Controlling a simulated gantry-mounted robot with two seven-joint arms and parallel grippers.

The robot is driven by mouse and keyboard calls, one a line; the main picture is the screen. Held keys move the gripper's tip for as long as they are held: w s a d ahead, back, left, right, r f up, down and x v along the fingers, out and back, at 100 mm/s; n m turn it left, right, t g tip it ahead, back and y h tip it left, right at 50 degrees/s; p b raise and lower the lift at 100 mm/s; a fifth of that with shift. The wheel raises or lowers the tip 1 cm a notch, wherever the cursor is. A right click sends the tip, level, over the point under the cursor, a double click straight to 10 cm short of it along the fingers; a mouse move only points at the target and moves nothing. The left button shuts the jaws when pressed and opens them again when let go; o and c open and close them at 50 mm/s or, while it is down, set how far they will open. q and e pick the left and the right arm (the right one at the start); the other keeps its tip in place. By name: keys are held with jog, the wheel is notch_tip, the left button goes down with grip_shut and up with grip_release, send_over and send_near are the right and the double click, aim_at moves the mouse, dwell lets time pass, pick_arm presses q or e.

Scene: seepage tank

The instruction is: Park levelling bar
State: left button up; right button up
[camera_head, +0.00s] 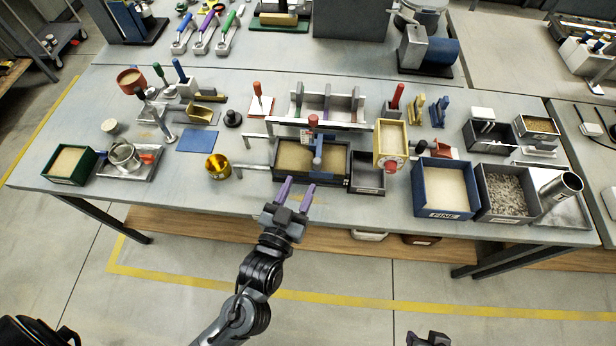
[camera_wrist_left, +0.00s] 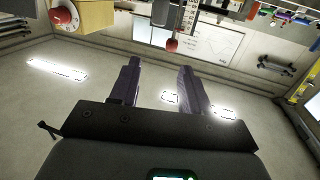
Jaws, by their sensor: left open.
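A blue tool with a red knob (camera_head: 318,152) stands upright at the sand-filled tank (camera_head: 338,178) in the middle of the bench. It looks like the levelling bar, but I cannot be sure. A long pale bar (camera_head: 345,126) runs behind it. My left gripper (camera_head: 293,192) is open and empty, its purple fingers apart at the bench's front edge, just in front of the tank. The fingers also show apart in the left wrist view (camera_wrist_left: 158,85), with nothing between them. My right gripper (camera_head: 428,341) is only partly in view at the bottom edge.
A yellow box with a red dial (camera_head: 390,140) stands right of the tank, above a small dark tray (camera_head: 367,182). The blue FINE bin (camera_head: 424,170) and a gravel bin (camera_head: 508,195) are further right. A yellow cup (camera_head: 218,167) stands left. The floor in front is clear.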

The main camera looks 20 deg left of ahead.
aim_at(316, 166)
pick_arm(q)
jog(key=w+f+b, duration=0.1)
jog(key=w, duration=0.2)
jog(key=w+f+b, duration=0.1)
jog(key=w+b, duration=0.1)
jog(key=w, duration=0.2)
jog(key=w+f+b, duration=0.1)
jog(key=w+f, duration=0.1)
jog(key=w, duration=0.2)
jog(key=shift+w+a, duration=0.15)
jog(key=shift+w, duration=0.05)
pick_arm(e)
notch_tip(316, 166, down, 6)
pick_arm(q)
jog(key=shift+c, duration=0.3)
pick_arm(e)
jog(key=shift+f, duration=0.1)
pick_arm(q)
grip_shut()
